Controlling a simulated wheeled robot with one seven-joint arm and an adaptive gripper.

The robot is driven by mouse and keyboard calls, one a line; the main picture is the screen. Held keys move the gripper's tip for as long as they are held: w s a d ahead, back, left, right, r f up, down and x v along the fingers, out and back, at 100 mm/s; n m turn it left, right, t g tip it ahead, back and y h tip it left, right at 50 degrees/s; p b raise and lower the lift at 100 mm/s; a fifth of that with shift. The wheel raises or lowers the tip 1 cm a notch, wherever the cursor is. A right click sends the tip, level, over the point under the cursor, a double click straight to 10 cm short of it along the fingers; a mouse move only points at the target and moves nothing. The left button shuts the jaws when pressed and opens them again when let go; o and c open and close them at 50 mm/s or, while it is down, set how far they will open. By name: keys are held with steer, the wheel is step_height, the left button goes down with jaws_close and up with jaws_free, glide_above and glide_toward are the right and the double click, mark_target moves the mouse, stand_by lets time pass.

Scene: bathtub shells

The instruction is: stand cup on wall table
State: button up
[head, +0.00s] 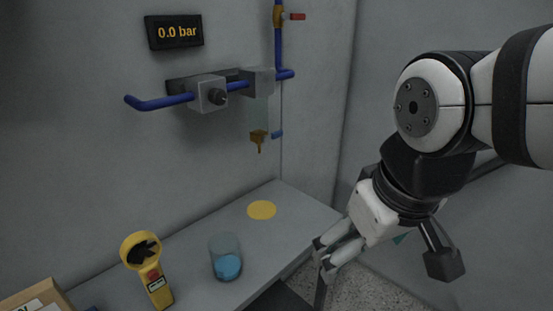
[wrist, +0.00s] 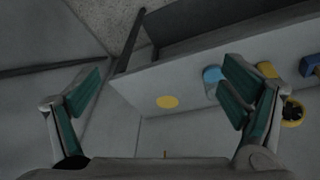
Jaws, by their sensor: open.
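A clear cup (head: 226,262) with a blue bottom or contents stands upright on the grey wall table (head: 300,218), left of a flat yellow disc (head: 262,210). Nothing stands on the disc. My gripper (head: 327,258) is open and empty in the head view, off the table's right end and apart from the cup. In the wrist view the open fingers (wrist: 162,84) spread wide. The yellow disc (wrist: 167,102) shows between them, and the blue of the cup (wrist: 212,75) shows beside the right finger, which partly covers it.
A yellow handheld meter (head: 157,285) with a black fan stands left of the cup. A cardboard box (head: 38,299) is at the lower left corner. Blue pipes with a valve block (head: 208,94) and a 0.0 bar display (head: 174,32) are on the wall above. The table around the disc is clear.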

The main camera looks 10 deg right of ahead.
steer(key=shift+m, duration=0.9)
steer(key=s, duration=0.2)
steer(key=s+d, duration=0.1)
steer(key=s, duration=0.1)
steer(key=shift+s+d+r, duration=0.15)
steer(key=shift+s+d, duration=0.05)
steer(key=shift+s, duration=0.2)
step_height(320, 180, up, 3)
steer(key=shift+r+t+p, duration=0.1)
steer(key=shift+t+p, duration=0.3)
steer(key=shift+p, duration=0.8)
